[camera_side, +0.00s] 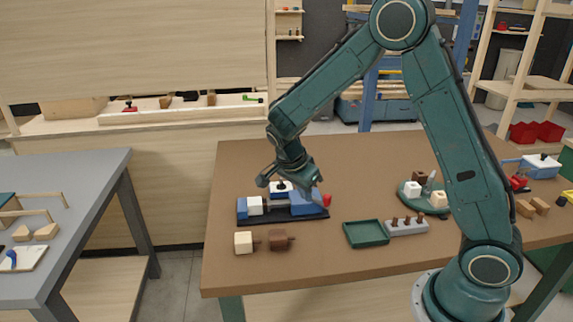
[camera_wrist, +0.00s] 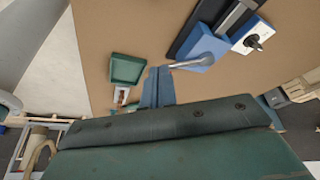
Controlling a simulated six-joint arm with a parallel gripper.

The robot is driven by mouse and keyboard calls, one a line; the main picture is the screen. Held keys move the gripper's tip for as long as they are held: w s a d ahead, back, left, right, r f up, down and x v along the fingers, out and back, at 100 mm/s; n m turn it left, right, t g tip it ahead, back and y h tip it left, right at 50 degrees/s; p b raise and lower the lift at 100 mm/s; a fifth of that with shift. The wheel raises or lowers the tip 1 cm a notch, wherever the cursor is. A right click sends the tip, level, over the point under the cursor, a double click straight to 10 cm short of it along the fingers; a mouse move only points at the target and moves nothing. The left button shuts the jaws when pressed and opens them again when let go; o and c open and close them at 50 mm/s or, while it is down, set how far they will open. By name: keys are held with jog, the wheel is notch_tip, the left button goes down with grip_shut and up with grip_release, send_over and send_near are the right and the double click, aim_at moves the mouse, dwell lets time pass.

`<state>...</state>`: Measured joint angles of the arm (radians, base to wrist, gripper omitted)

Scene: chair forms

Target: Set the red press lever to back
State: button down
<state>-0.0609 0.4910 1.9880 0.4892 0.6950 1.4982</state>
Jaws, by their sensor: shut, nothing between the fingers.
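The press (camera_side: 285,216) is a long dark base with blue and white blocks on the brown table. A red lever knob (camera_side: 326,200) shows at its right end, close to my gripper (camera_side: 317,191). In the wrist view, a grey lever rod (camera_wrist: 192,62) runs left from a blue block (camera_wrist: 208,50) towards my gripper (camera_wrist: 159,70). The fingers are together with nothing between them. The red knob does not show in the wrist view. I cannot tell whether the fingers touch the lever.
A green tray (camera_side: 366,233) and a grey block with brown pegs (camera_side: 406,227) lie right of the press. A white block (camera_side: 243,242) and a brown block (camera_side: 280,240) lie in front. A round green board (camera_side: 424,196) holds pieces.

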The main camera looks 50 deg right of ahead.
aim_at(329, 197)
jog(key=s+d+f, duration=0.1)
jog(key=d+f, duration=0.3)
jog(key=d, duration=0.1)
jog(key=shift+d+f, duration=0.35)
jog(key=shift+d, duration=0.05)
jog(key=shift+s+d+n, duration=0.3)
jog(key=shift+d+n, duration=0.15)
jog(key=shift+n, duration=0.15)
dwell(0.4)
jog(key=shift+s+d+n+t, duration=0.2)
jog(key=shift+d+n+t, duration=0.15)
jog(key=shift+d+n, duration=0.15)
jog(key=shift+s+d+n+t, duration=0.15)
jog(key=shift+d+n+t, duration=0.25)
jog(key=shift+n, duration=0.2)
jog(key=d+n+t, duration=0.1)
jog(key=d+n, duration=0.4)
jog(key=d, duration=0.1)
jog(key=shift+w+d+t+y, duration=0.3)
jog(key=shift+w+t+y, duration=0.05)
jog(key=shift+y, duration=0.05)
